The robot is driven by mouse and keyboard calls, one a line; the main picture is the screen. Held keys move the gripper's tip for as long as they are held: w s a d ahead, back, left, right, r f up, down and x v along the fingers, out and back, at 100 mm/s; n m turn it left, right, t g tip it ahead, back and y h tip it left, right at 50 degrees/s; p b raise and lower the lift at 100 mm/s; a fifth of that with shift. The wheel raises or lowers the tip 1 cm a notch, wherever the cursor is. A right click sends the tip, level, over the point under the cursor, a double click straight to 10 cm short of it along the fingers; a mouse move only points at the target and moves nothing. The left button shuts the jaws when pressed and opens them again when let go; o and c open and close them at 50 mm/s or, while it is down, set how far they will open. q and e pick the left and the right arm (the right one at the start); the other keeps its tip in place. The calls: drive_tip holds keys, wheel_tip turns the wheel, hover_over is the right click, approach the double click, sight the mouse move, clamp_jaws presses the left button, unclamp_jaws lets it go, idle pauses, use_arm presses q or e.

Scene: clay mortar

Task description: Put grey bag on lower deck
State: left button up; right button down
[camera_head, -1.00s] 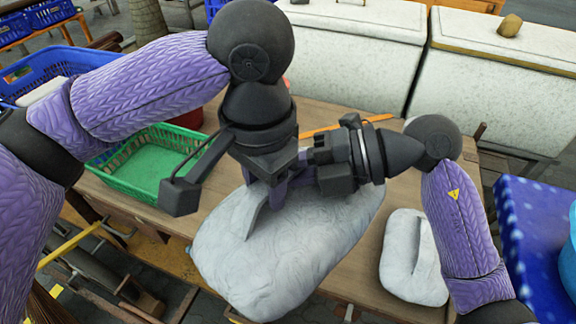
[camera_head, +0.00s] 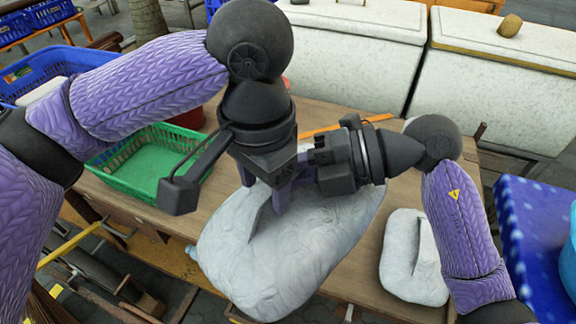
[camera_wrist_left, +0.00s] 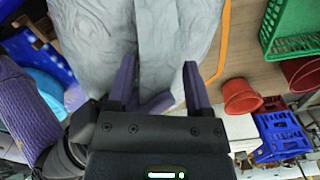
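A large pale grey bag (camera_head: 290,255) lies on the wooden table, overhanging its front edge. My left gripper (camera_head: 264,198) points down at the bag's top, close to a raised fold. In the left wrist view its two fingers (camera_wrist_left: 160,78) are spread, with the grey bag (camera_wrist_left: 100,35) beyond them. My right gripper (camera_head: 312,172) reaches in from the right, beside the left one above the bag. Its fingertips are mostly hidden. A second grey bag (camera_head: 408,270) lies on the table at right. An orange-brown lower surface (camera_head: 165,259) shows below the table's left side; I cannot tell whether it is the lower deck.
A green basket (camera_head: 150,165) stands on the table's left, with a blue crate (camera_head: 40,75) behind. White chests (camera_head: 490,85) stand behind the table. A blue starry surface (camera_head: 535,240) is at right. A yellow bar (camera_head: 70,243) and wooden pieces lie low at left.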

use_arm(q)
drive_tip(key=shift+o, duration=0.9)
use_arm(e)
drive_tip(key=shift+r, duration=0.1)
